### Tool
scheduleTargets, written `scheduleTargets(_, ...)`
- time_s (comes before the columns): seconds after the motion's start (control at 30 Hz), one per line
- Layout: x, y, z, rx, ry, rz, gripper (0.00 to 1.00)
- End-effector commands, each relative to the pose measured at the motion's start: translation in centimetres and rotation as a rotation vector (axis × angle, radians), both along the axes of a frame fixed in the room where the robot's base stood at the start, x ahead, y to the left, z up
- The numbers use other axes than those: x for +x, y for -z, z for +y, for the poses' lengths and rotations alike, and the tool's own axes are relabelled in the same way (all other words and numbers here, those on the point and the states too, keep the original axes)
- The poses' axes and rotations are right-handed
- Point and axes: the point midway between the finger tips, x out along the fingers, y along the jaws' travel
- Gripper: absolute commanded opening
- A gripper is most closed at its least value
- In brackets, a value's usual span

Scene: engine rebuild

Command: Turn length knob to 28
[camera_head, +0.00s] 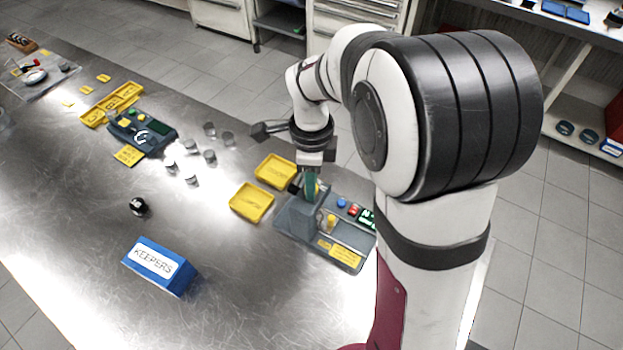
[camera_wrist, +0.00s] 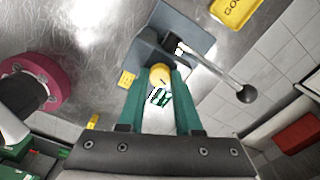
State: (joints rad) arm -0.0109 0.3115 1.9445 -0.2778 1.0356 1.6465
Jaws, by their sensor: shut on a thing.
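The grey machine (camera_head: 288,228) stands on the metal bench, with a raised block, coloured buttons and a display (camera_head: 368,216) with green digits too small to read. My gripper (camera_head: 312,190) is at the raised block, reaching down from above. In the wrist view its two green fingers (camera_wrist: 160,90) are shut on a round yellow knob (camera_wrist: 161,73), one on each side. Green and white markings show between the fingers; I cannot read a value. A second yellow part (camera_head: 331,221) stands on the machine nearer the front.
A lever with a black ball (camera_wrist: 246,93) sticks out right of the fingers in the wrist view. Yellow trays (camera_head: 252,203) lie left of the machine. A blue KEEPERS box (camera_head: 160,266), metal cups (camera_head: 210,157) and another device (camera_head: 142,132) stand farther left. Bare bench lies between.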

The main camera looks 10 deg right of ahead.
Motion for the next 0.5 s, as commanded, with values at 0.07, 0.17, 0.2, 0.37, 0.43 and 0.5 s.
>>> scheduleTargets(0.07,0.01,-0.07,0.00,0.001,-0.069,-0.001,0.00)
scheduleTargets(0.17,0.02,-0.07,-0.01,0.001,-0.164,-0.001,0.00)
scheduleTargets(0.2,0.02,-0.08,-0.01,0.001,-0.201,-0.001,0.00)
scheduleTargets(0.37,0.03,-0.08,0.00,0.001,-0.353,-0.001,0.00)
scheduleTargets(0.43,0.03,-0.08,0.00,0.001,-0.420,-0.001,0.00)
scheduleTargets(0.5,0.03,-0.09,0.00,0.001,-0.486,-0.001,0.00)
